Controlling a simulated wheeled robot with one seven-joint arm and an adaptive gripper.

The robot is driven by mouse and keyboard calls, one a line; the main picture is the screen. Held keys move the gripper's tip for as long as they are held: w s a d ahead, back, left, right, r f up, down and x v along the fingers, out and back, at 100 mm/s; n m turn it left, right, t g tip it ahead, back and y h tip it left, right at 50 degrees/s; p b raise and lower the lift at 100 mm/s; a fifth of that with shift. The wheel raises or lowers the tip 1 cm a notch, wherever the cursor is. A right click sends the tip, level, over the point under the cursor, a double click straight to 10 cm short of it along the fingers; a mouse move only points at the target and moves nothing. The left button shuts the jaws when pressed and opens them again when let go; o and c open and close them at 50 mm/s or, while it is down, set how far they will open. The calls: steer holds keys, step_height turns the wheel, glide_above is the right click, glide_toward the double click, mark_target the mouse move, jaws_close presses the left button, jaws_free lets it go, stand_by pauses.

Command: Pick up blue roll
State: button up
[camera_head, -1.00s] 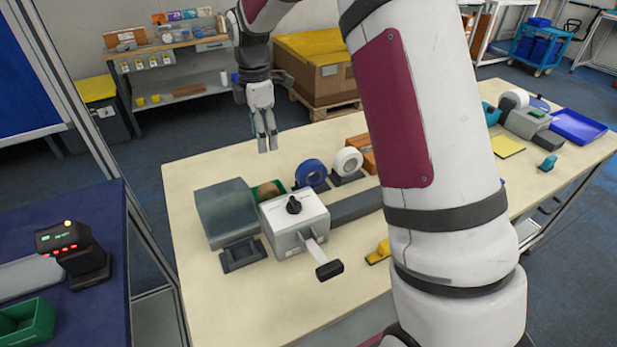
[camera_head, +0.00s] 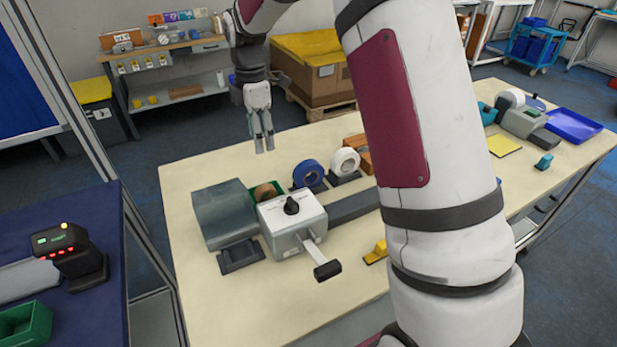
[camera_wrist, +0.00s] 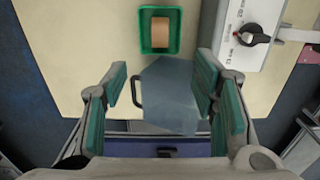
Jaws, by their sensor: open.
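The blue roll (camera_head: 308,173) stands upright on a dark holder on the table, between a green bin and a white roll. It shows only in the head view; I do not see it in the wrist view. My gripper (camera_head: 264,147) points down in the air toward the far side of the table, to the left of the blue roll in the picture and apart from it. In the wrist view my gripper (camera_wrist: 161,85) has its green-padded fingers spread wide, with nothing held between them.
The white roll (camera_head: 344,162) is close beside the blue one. A green bin (camera_wrist: 145,49) holds a brown block. A white machine (camera_head: 291,225) with a black knob and lever stands in front, next to a grey box (camera_head: 224,211). The table (camera_head: 200,310) is clear at the near left.

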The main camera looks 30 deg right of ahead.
steer(key=b, duration=0.5)
glide_above(309, 173)
steer(key=w, duration=0.2)
step_height(309, 173, down, 4)
steer(key=shift+r, duration=0.2)
steer(key=f, duration=0.5)
steer(key=f+p, duration=0.1)
steer(key=f, duration=0.1)
steer(key=shift+s+d+f, duration=0.2)
steer(key=shift+d+f, duration=0.05)
steer(key=shift+d, duration=0.05)
steer(key=shift+f+p, duration=0.55)
steer(key=shift+f, duration=2.5)
jaws_close()
